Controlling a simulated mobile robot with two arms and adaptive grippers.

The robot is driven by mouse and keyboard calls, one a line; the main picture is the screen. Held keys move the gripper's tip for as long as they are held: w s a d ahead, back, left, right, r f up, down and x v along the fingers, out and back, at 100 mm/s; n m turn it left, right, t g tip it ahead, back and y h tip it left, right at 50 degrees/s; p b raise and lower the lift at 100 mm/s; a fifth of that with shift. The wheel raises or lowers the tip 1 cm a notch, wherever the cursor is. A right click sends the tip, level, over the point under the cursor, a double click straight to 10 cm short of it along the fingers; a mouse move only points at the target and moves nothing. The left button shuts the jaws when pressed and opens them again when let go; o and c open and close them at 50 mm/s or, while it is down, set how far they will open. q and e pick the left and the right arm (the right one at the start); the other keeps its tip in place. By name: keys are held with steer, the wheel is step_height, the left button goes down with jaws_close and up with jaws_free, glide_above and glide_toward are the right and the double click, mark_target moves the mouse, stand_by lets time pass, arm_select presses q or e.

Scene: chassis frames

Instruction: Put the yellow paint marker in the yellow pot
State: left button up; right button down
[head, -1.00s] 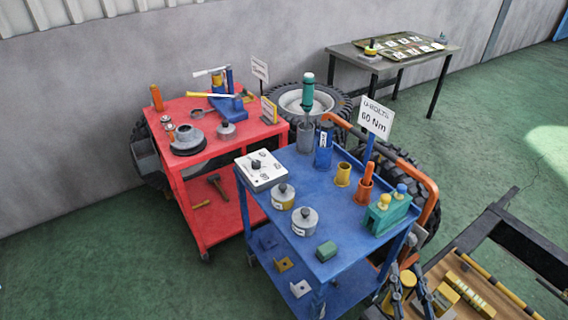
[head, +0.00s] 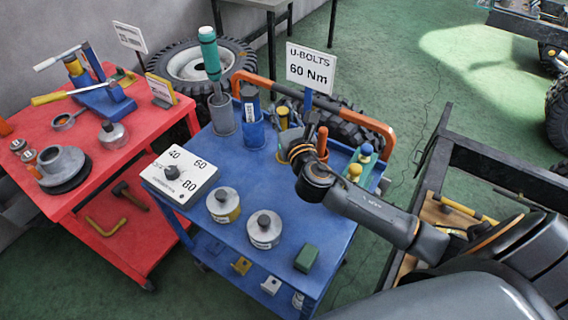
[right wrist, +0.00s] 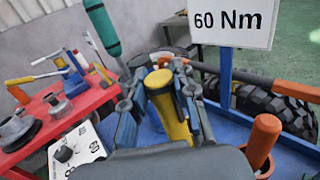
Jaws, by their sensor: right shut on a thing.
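The yellow paint marker (right wrist: 168,108) stands nearly upright between the fingers of my right gripper (right wrist: 160,95) in the right wrist view. My right gripper (head: 291,128) is shut on it. In the head view the marker's top (head: 283,113) shows above the fingers. The yellow pot (head: 284,152) is on the blue trolley top, right under the gripper and mostly hidden by it. I cannot tell whether the marker's lower end is inside the pot or above it. My left gripper is not in view.
Beside the yellow pot stand a blue pot (head: 252,132) and an orange pot with an orange marker (right wrist: 262,140). A sign (head: 310,66) rises behind. A green block with knobs (head: 360,170) is to the right. Tins (head: 264,232) and a dial box (head: 178,178) are nearer the front.

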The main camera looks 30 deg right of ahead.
steer(key=w+d+r+m+h+b, duration=0.1)
steer(key=w+d, duration=0.2)
steer(key=w, duration=0.2)
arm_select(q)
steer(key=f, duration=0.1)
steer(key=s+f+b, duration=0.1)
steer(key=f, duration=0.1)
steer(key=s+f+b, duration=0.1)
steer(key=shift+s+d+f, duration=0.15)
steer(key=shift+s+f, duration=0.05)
arm_select(e)
step_height(320, 180, down, 10)
steer(key=shift+d+r, duration=0.25)
steer(key=shift+d, duration=0.1)
steer(key=shift+f, duration=0.1)
steer(key=c, duration=1.1)
jaws_free()
steer(key=shift+o, duration=0.2)
